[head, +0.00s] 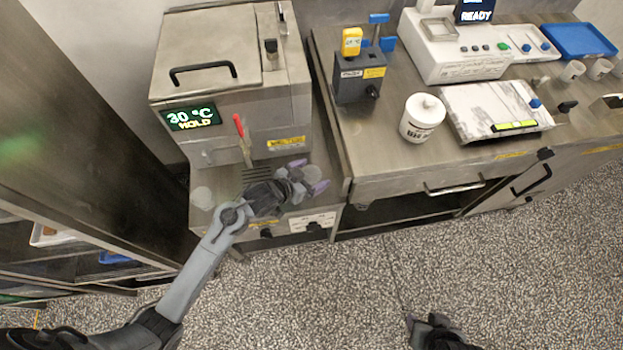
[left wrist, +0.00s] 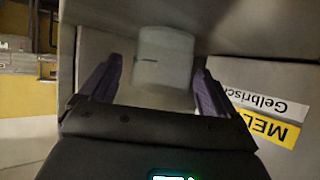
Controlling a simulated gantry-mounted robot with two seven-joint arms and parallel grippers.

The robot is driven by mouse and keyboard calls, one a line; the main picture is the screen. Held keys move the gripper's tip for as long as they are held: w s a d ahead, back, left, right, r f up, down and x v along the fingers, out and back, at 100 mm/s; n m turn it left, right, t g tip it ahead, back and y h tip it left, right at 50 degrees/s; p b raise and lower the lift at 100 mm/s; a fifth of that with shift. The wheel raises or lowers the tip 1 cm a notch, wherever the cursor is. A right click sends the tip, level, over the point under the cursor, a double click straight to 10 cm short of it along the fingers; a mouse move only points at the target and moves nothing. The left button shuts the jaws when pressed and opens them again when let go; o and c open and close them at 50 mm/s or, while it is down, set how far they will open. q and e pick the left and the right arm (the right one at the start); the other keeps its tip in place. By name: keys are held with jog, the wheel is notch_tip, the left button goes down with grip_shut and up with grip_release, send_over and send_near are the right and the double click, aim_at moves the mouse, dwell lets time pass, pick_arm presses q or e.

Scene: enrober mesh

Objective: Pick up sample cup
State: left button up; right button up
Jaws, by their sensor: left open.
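In the left wrist view a pale grey cup (left wrist: 165,58) with a short dark line on its side shows between the fingers of my left gripper (left wrist: 157,88). There is a gap on each side of it, so the open fingers straddle it in the picture without visibly touching it. In the head view my left gripper (head: 310,176), with purple fingertips, is over the ledge in front of the steel machine. The cup cannot be made out clearly there behind the fingers. A dark part of my right arm's end (head: 440,331) shows at the bottom edge; its fingers are unclear.
The steel machine (head: 235,100) reads 30 °C HOLD. A red-handled tool (head: 241,138) stands on its ledge (head: 220,182), with a pale round item (head: 202,197) at the left. The speckled floor in front is clear.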

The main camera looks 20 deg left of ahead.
pick_arm(q)
jog(key=shift+w+f, duration=0.1)
jog(key=c, duration=1.1)
jog(key=shift+o, duration=0.2)
